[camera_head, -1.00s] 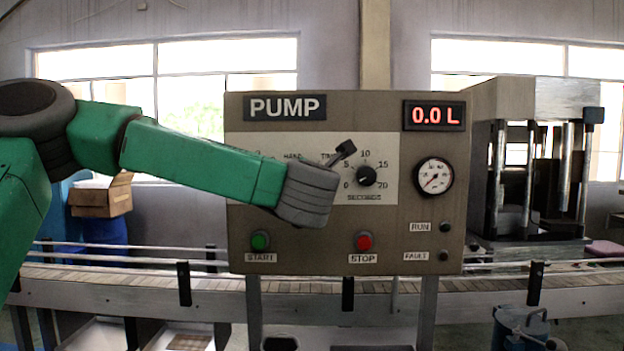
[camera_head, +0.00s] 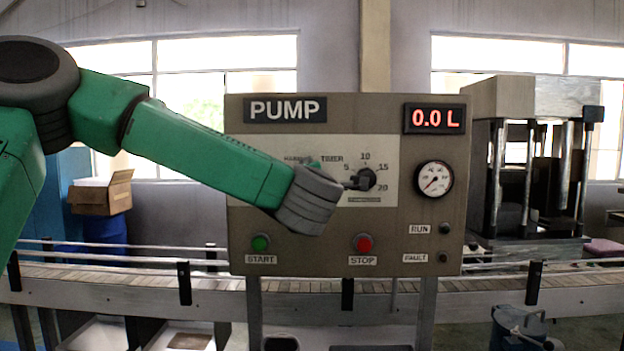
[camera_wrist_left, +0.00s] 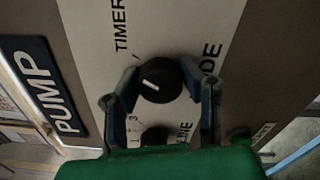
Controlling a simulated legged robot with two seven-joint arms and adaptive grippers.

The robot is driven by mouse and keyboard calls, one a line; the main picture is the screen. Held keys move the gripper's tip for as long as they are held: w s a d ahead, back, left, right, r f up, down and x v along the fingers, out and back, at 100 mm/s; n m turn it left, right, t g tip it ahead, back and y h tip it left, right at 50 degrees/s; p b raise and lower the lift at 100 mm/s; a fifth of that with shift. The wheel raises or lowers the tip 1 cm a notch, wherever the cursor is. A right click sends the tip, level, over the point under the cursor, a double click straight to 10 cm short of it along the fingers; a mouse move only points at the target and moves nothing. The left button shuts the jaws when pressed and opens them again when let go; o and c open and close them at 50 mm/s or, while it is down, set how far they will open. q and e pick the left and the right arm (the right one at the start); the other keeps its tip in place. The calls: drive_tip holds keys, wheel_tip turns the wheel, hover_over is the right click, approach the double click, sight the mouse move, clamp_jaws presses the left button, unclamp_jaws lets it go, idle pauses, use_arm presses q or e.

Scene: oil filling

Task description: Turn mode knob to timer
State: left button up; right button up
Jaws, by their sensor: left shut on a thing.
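The pump panel's mode knob (camera_wrist_left: 160,78) is round and black with a white pointer mark. It shows in the left wrist view, with the TIMER label (camera_wrist_left: 121,26) to its upper left; in the head view my wrist hides it. My left gripper (camera_head: 330,177) is at the panel in the head view, and its two fingers (camera_wrist_left: 160,74) are shut on the mode knob from both sides. In the head view the TIMER label (camera_head: 332,160) is just above the gripper. I cannot tell exactly which label the pointer meets. My right gripper is not in view.
The seconds dial (camera_head: 366,180) is close to the right of my fingers. The green start button (camera_head: 260,242) and red stop button (camera_head: 364,243) sit below. The display (camera_head: 435,118) reads 0.0 L. A gauge (camera_head: 434,179) is at right. A conveyor (camera_head: 560,276) runs behind the panel.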

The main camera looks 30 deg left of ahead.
use_arm(q)
drive_tip(key=shift+d+f, duration=0.1)
drive_tip(key=shift+f, duration=0.2)
drive_tip(key=o, duration=1.2)
drive_tip(key=shift+c, duration=0.2)
drive_tip(key=shift+w+d+r, duration=0.1)
drive_tip(key=shift+d+r, duration=0.1)
drive_tip(key=v, duration=1.2)
drive_tip(key=shift+a, duration=0.25)
